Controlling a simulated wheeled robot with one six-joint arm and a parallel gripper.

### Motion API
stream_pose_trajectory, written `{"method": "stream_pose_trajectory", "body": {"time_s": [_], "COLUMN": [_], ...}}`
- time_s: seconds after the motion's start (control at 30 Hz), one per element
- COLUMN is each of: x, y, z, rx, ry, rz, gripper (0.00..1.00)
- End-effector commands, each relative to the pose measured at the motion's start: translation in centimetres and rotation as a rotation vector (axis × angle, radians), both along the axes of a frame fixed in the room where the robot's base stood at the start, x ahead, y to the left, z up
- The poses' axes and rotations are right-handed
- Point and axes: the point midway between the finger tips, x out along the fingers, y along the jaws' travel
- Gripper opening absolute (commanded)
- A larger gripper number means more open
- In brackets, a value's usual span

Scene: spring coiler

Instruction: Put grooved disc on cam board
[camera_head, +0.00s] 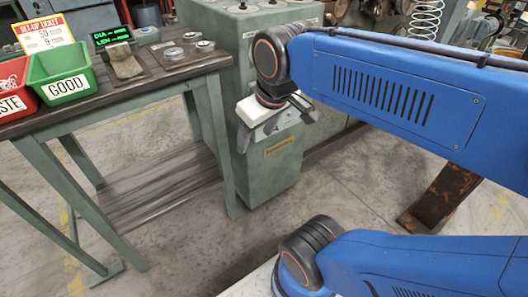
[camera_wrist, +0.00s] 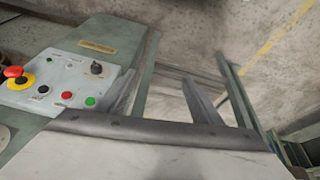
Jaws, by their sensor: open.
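My gripper (camera_head: 280,130) is open and empty in the head view, in front of the green machine cabinet and right of the bench. Its two grey fingers also show spread in the wrist view (camera_wrist: 160,98), with nothing between them. Several small round metal pieces, among them a grey disc (camera_head: 173,53), sit on a dark board (camera_head: 160,63) at the bench's right end. They are too small to tell which is the grooved disc, or whether this board is the cam board. My gripper is well apart from them.
The bench (camera_head: 130,97) also bears a green GOOD bin (camera_head: 62,66), a red bin (camera_head: 14,103), a small display (camera_head: 112,37) and a yellow-red ticket (camera_head: 43,33). The wrist view shows a control panel (camera_wrist: 60,78) with a red emergency button (camera_wrist: 14,75). A coil spring (camera_head: 427,18) stands behind my arm.

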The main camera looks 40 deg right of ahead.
Motion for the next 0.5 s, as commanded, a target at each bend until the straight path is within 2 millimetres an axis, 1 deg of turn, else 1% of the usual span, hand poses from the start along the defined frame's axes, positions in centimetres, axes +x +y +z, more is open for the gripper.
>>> {"method": "stream_pose_trajectory", "body": {"time_s": [0.03,0.1,0.2,0.3,0.5], "x": [-1.0,-1.8,-2.5,-2.8,-2.7], "y": [-0.1,-0.2,-0.3,-0.3,-0.3], "z": [-1.3,-2.6,-3.7,-4.2,-4.2], "rx": [0.012,0.029,0.045,0.05,0.05], "ry": [-0.011,-0.023,-0.033,-0.037,-0.037], "rz": [-0.035,-0.079,-0.116,-0.131,-0.131], "gripper": [0.6,0.6,0.6,0.6,0.6]}}
